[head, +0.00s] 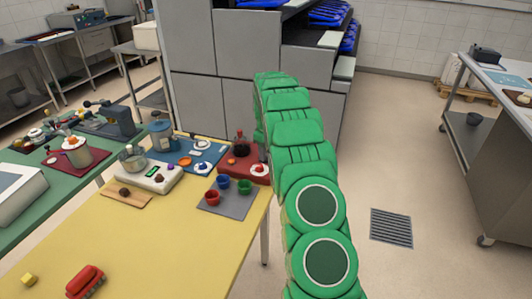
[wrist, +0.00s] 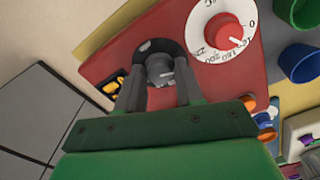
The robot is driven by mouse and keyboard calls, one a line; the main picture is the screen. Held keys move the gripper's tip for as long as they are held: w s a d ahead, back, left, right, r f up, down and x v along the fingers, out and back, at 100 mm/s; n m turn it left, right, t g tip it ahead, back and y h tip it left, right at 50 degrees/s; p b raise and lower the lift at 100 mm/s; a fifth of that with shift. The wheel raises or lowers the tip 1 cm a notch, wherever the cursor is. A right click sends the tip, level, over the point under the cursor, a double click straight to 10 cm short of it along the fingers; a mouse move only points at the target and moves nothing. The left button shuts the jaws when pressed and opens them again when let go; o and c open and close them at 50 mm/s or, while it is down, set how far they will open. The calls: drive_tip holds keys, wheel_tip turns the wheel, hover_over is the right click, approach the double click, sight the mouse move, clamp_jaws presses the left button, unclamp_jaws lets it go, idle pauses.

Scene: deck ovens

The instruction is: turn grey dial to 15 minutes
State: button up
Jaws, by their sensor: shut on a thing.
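The grey dial (wrist: 159,72) shows in the wrist view on a red panel (wrist: 110,45), with a dark ring around its base. A small pale mark shows on its face. My gripper (wrist: 160,88) is shut on the dial, one dark finger on each side. The fingers hide part of the ring, and I cannot read any scale there. In the head view, my green arm reaches over the red panel (head: 237,160) at the table's far right corner. It hides my gripper and the grey dial there.
Beside the grey dial, a red knob (wrist: 228,31) sits on a white numbered disc (wrist: 202,14). Blue (head: 223,182), green (head: 244,186) and red (head: 212,197) cups stand on a grey mat (head: 238,210). A blue board (head: 190,152) lies left of the panel.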

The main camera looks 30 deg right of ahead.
drive_tip(key=shift+m, duration=0.3)
drive_tip(key=m, duration=0.9)
drive_tip(key=shift+m, duration=0.4)
drive_tip(key=m, duration=0.5)
drive_tip(key=shift+m, duration=0.3)
drive_tip(key=m, duration=0.5)
drive_tip(key=shift+s, duration=0.1)
drive_tip(key=shift+m, duration=0.3)
drive_tip(key=o, duration=1)
